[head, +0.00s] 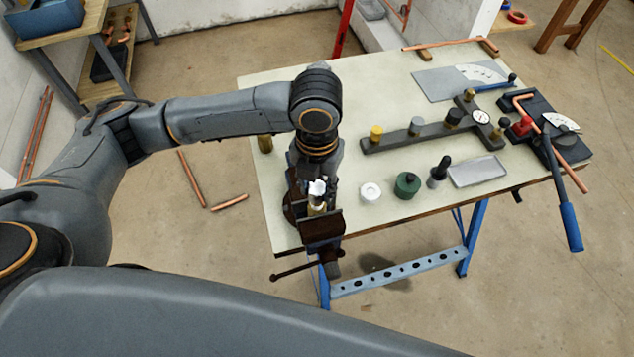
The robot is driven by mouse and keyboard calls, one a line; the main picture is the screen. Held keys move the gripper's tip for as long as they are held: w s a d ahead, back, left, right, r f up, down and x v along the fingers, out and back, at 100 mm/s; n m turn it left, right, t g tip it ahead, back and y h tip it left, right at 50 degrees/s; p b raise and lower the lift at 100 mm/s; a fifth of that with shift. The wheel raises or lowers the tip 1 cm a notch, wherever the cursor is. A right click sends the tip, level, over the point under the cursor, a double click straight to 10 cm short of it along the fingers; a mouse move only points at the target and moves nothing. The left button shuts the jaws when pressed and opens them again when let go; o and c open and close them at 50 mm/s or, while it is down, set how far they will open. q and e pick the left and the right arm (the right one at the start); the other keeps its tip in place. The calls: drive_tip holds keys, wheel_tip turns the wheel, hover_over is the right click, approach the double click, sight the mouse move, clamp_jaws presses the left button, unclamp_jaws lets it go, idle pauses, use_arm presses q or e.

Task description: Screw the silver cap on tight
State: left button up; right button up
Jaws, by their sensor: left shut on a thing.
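The silver cap (317,187) shows as a small bright piece at the front left of the workbench. It sits above a brass-coloured fitting (316,208) at the dark brown vise (322,226). My left gripper (315,184) reaches down from above and is shut on the silver cap. The fingers and wrist hide part of the cap, and I cannot tell how closely it meets the fitting. My right gripper is not in view.
On the workbench (350,150), a white ring (370,191), a green cap (407,185) and a black-knobbed piece (439,173) stand right of the vise. A dark manifold with a gauge (431,131) lies behind. A blue-handled pipe bender (560,185) overhangs the right edge.

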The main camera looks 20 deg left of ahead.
use_arm(q)
drive_tip(key=shift+f, duration=0.45)
idle(0.3)
drive_tip(key=shift+f+b, duration=0.3)
drive_tip(key=shift+f, duration=0.35)
drive_tip(key=o, duration=1.2)
drive_tip(key=shift+o, duration=0.2)
wheel_tip(320, 180, up, 12)
